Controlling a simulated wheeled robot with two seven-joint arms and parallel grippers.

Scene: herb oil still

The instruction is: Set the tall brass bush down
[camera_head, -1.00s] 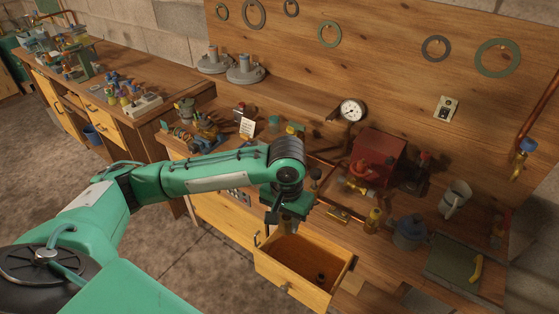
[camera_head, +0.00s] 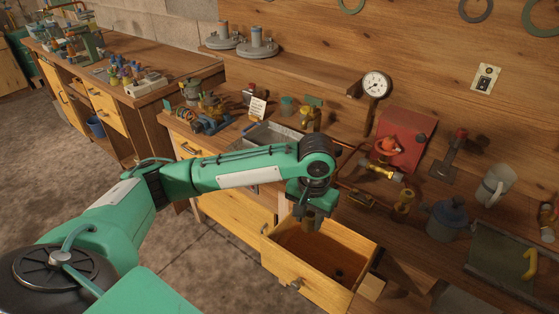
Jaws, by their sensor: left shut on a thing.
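My left gripper (camera_head: 309,213) points down over the back part of the open wooden drawer (camera_head: 283,274). It is shut on a small brass-coloured piece, the tall brass bush (camera_head: 308,224), of which only a short part shows below the jaws. The bush looks upright. I cannot tell whether its lower end touches anything. My right gripper is out of view.
The bench above the drawer holds a grey tray (camera_head: 270,133), a red box (camera_head: 402,140), brass fittings (camera_head: 404,202), a blue-grey pot (camera_head: 447,221) and a metal jug (camera_head: 493,185). A gauge (camera_head: 375,86) stands behind. The drawer's front half is mostly clear.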

